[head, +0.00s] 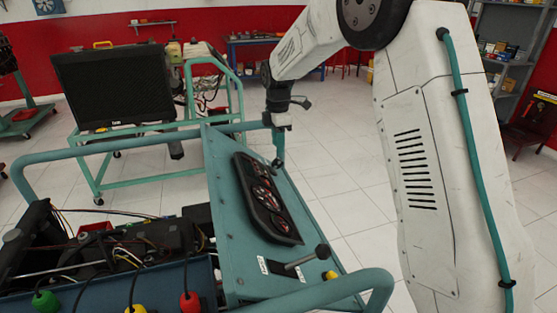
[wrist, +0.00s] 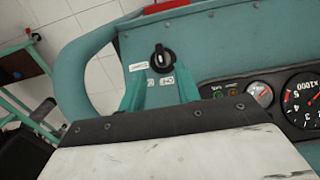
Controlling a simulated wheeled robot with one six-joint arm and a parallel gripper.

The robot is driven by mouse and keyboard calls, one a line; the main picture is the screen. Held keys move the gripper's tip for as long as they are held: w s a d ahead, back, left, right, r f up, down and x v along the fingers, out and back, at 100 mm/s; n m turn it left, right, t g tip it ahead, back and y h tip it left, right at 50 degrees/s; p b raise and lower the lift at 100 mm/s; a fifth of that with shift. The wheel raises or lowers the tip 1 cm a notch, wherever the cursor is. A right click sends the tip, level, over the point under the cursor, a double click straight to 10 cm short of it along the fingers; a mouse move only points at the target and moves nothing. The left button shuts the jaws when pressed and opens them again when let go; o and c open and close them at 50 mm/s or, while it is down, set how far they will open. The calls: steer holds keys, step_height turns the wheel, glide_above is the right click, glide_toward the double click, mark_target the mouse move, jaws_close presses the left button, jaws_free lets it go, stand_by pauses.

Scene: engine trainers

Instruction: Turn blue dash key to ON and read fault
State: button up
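The dash key (wrist: 162,58) is a black round switch with a pale mark, on the blue-green dash panel (wrist: 225,45). A small white label (wrist: 139,67) sits to its lower left, and an ON label (wrist: 167,81) just below it, upside down in the wrist view. My gripper (wrist: 160,88) is open, its two teal fingers apart and empty, short of the key in the picture. In the head view my gripper (head: 278,150) is over the far end of the panel, and I cannot make out the key clearly there. A monitor (head: 115,87) has a dark screen.
The gauge cluster (head: 266,197) is beside my gripper. A lever (head: 309,257) stands up at the panel's near end. Green tube rails (head: 90,155) surround the engine stand. Open tiled floor lies right of the panel.

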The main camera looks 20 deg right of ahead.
mark_target(278, 159)
step_height(278, 159, down, 7)
steer(key=shift+r, duration=0.1)
stand_by(0.3)
jaws_close()
